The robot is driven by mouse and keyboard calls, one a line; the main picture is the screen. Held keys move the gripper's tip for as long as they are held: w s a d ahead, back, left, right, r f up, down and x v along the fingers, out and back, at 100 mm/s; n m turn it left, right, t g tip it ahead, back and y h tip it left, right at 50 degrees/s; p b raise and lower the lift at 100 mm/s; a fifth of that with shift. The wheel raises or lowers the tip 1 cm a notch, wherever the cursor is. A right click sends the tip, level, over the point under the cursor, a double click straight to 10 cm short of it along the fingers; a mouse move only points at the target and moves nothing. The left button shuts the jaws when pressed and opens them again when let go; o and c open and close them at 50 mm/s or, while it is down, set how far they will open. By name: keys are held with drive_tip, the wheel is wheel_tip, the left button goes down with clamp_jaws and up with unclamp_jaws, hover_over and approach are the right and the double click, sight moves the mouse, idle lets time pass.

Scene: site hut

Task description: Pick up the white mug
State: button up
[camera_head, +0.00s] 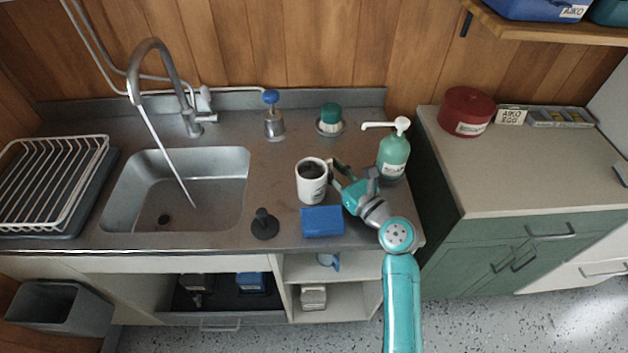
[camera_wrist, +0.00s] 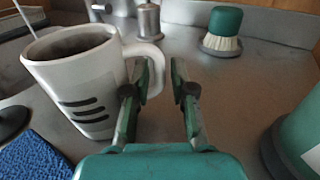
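The white mug (camera_head: 311,186) stands upright on the metal counter, right of the sink, with dark contents inside. In the wrist view the mug (camera_wrist: 85,85) is at the left, with dark stripes on its side and its handle pointing right. My gripper (camera_head: 343,172) is just right of the mug, at the handle side. In the wrist view my gripper (camera_wrist: 162,85) is open, with a clear gap between its fingers. The left finger overlaps the handle loop, and the handle's outer edge shows between the fingers. I cannot tell whether the finger touches the handle.
A blue sponge (camera_head: 322,221) lies in front of the mug, and a dark plug (camera_head: 264,224) left of it. A green soap bottle (camera_head: 393,155) stands close to the right of my gripper. A green-topped brush (camera_head: 330,118) and a blue-topped dispenser (camera_head: 272,120) stand behind.

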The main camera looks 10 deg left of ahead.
clamp_jaws()
drive_tip(key=shift+r, duration=0.1)
wheel_tip(320, 180, up, 10)
idle(0.7)
